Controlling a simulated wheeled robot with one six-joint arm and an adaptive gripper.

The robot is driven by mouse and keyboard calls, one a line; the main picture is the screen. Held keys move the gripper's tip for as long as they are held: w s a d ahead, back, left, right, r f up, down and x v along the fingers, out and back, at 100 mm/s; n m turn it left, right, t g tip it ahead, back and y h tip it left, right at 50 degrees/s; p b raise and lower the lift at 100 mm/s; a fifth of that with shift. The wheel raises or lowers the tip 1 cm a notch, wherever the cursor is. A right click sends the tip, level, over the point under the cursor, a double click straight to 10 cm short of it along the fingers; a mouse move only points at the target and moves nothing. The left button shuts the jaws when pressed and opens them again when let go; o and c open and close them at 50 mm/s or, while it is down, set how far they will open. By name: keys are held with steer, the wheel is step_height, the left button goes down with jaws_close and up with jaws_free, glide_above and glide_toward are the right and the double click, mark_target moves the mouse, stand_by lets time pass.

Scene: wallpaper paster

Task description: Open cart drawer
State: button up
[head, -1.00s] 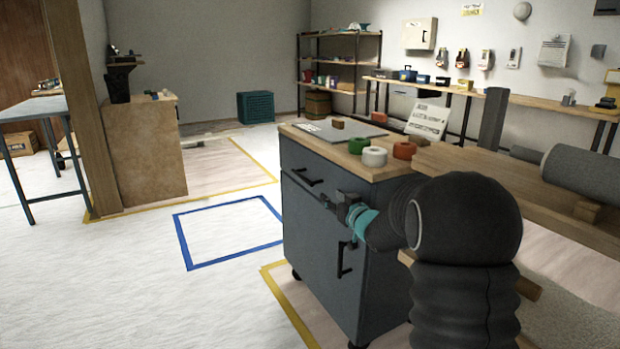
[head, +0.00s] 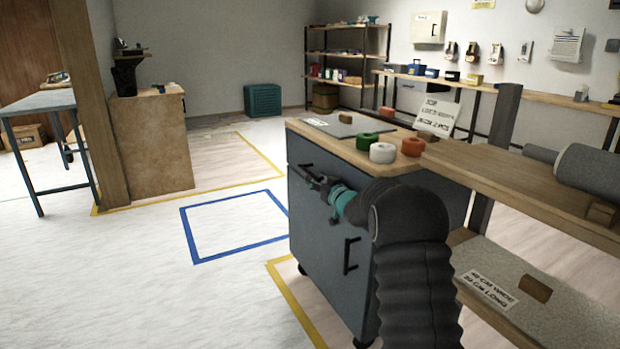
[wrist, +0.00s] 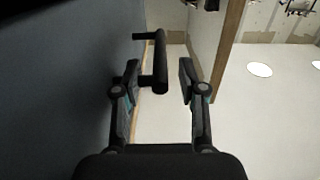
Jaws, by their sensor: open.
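The cart (head: 322,245) is a dark blue-grey cabinet with a wooden top, on casters. Its drawer is the top front panel, and it looks shut. The drawer's black bar handle shows in the wrist view (wrist: 160,62), with its near end between the open fingers of my gripper (wrist: 158,88). The fingers stand on either side of the bar; the left finger is close to it, and a gap shows on the right. In the head view my gripper (head: 318,183) is at the drawer handle and partly hides it. A lower door handle (head: 350,255) is below.
Green, white (head: 382,153) and orange tape rolls and a grey sheet lie on the cart top. A wooden workbench (head: 500,170) with a grey roller stands close on the right. Floor inside the blue taped square (head: 235,228) is clear.

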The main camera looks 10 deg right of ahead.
steer(key=shift+x, duration=1.25)
jaws_close()
